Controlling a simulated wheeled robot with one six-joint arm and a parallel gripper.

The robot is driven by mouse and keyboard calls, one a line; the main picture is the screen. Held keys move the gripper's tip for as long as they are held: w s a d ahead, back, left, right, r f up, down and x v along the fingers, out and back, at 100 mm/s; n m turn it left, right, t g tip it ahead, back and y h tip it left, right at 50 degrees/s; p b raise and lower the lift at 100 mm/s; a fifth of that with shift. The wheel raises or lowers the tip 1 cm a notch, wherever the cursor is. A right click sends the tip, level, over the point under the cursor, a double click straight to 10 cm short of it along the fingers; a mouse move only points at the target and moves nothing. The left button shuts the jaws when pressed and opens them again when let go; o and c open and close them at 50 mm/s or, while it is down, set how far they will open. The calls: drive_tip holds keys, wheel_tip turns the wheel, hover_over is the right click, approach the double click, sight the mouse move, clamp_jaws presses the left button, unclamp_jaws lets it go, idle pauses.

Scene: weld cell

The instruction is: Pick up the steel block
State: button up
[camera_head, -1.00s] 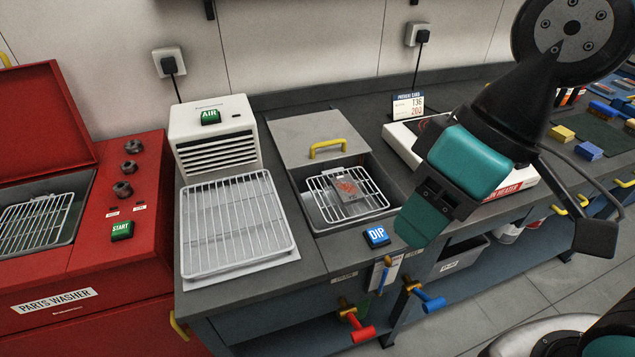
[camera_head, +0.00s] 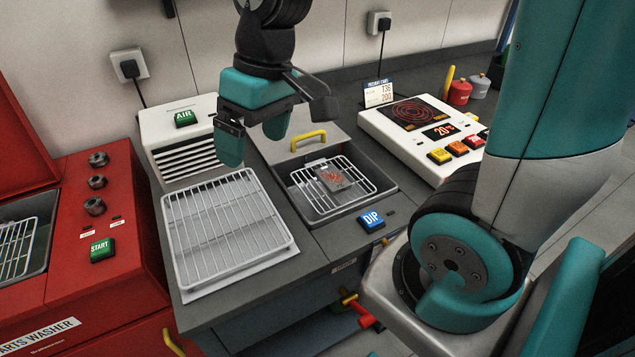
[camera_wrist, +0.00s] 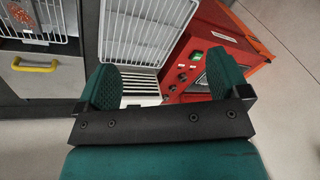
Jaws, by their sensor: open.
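The steel block (camera_head: 334,179) is a small grey block with a reddish-orange patch on top. It lies on the wire rack (camera_head: 308,205) in the sunken dip basin, right of centre in the head view. It also shows at the top left of the wrist view, where the block (camera_wrist: 27,14) is partly cut off by the frame edge. My gripper (camera_head: 254,145) has teal fingers, open and empty, hanging above the bench to the left of the block, between the air unit and the basin lid. In the wrist view my gripper (camera_wrist: 168,90) shows its two fingers wide apart.
A white wire cooling rack (camera_head: 225,222) stands left of the basin. The air unit (camera_head: 180,148) is behind it. The basin lid with its yellow handle (camera_head: 308,139) is behind the basin. A hot plate (camera_head: 420,135) sits to the right, and the red parts washer (camera_head: 110,265) at left.

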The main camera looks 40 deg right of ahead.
drive_tip(key=w+d+f+m+h+b, duration=0.15)
drive_tip(key=w+d+f+m, duration=0.4)
drive_tip(key=d, duration=0.75)
drive_tip(key=m+h, duration=0.1)
hover_over(333, 177)
wheel_tip(333, 177, down, 8)
drive_tip(key=shift+g, duration=0.4)
drive_tip(key=f, duration=0.3)
drive_tip(key=f+p, duration=0.1)
drive_tip(key=f, duration=0.6)
drive_tip(key=shift+w+a, duration=0.2)
drive_tip(key=shift+w, duration=0.05)
drive_tip(key=shift+s+d+f+p, duration=0.1)
drive_tip(key=shift+f+p, duration=0.55)
drive_tip(key=shift+f, duration=0.8)
drive_tip(key=shift+s+d+f+p, duration=0.1)
drive_tip(key=shift+f+p, duration=0.5)
drive_tip(key=shift+f, duration=0.8)
drive_tip(key=shift+r, duration=0.1)
drive_tip(key=c, duration=1.6)
drive_tip(key=shift+c, duration=0.2)
